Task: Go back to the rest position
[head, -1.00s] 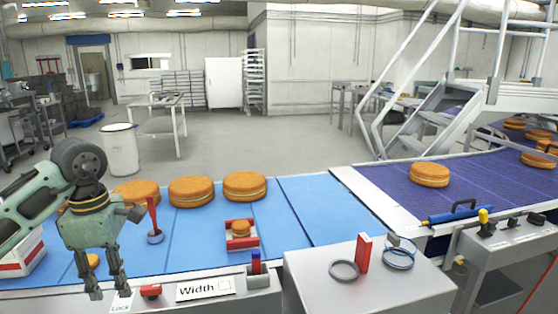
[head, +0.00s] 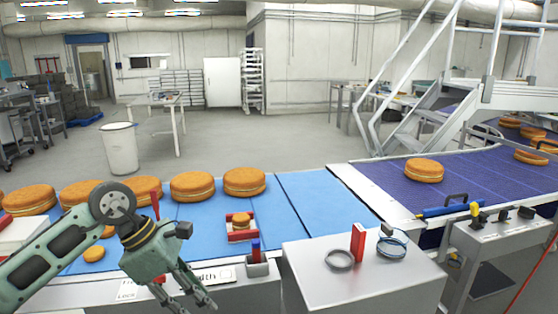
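My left arm comes in from the lower left. Its green gripper (head: 192,300) hangs at the bottom, in front of the console with the "Width" label. The two fingers point down and to the right, stand apart and hold nothing that I can see. The gripper and wrist hide part of the label and some of the blue belt behind. My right gripper is not in the head view.
Several filled rounds (head: 192,186) lie along the blue belt (head: 315,205). A small round sits in a red gauge (head: 241,227). A grey box (head: 340,285) carries rings and a red block (head: 358,241). A purple belt (head: 400,185) with more rounds is at right.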

